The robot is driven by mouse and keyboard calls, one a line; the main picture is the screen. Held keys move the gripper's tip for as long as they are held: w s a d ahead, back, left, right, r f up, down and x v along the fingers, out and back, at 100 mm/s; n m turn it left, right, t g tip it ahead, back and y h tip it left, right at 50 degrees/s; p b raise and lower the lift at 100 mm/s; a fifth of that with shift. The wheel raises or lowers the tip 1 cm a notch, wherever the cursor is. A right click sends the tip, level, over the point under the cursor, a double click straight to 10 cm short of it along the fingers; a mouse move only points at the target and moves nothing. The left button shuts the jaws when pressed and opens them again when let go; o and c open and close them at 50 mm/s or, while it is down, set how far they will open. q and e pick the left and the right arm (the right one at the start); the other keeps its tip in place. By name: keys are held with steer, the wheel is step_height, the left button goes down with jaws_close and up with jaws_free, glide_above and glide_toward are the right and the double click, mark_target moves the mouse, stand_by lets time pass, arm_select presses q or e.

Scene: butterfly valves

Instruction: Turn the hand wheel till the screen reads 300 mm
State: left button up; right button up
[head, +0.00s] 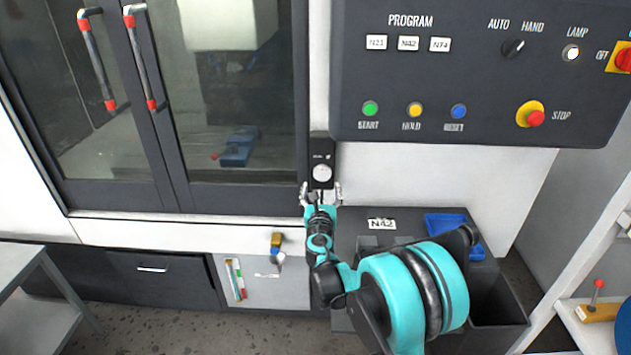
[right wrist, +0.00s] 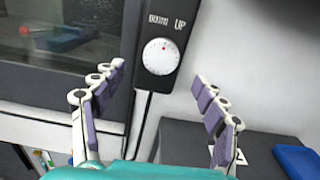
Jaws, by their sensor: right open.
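The hand wheel (head: 322,172) is a round white dial on a narrow black box hanging on the machine front, below the left end of the control panel. In the right wrist view the wheel (right wrist: 160,57) shows a small red mark near its top, with lettering above that includes "UP". My right gripper (head: 321,191) is open just below the wheel, its fingers spread to either side. In the right wrist view the gripper (right wrist: 158,78) has nothing between its fingers, and the wheel lies beyond them. No screen with a reading is in view. My left gripper is not in view.
The dark control panel (head: 480,75) with buttons and a red stop knob hangs above right. Glass machine doors (head: 225,100) stand at left. A dark cabinet top with a blue tray (head: 446,222) and an "N42" label lies at right, beside my arm. A shelf stands far right.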

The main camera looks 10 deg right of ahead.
mark_target(322, 174)
steer(key=b+x, duration=0.1)
steer(key=x, duration=0.5)
steer(key=shift+w+d+f, duration=0.1)
steer(key=shift+w+d, duration=0.1)
steer(key=shift+w, duration=0.15)
steer(key=c, duration=1.2)
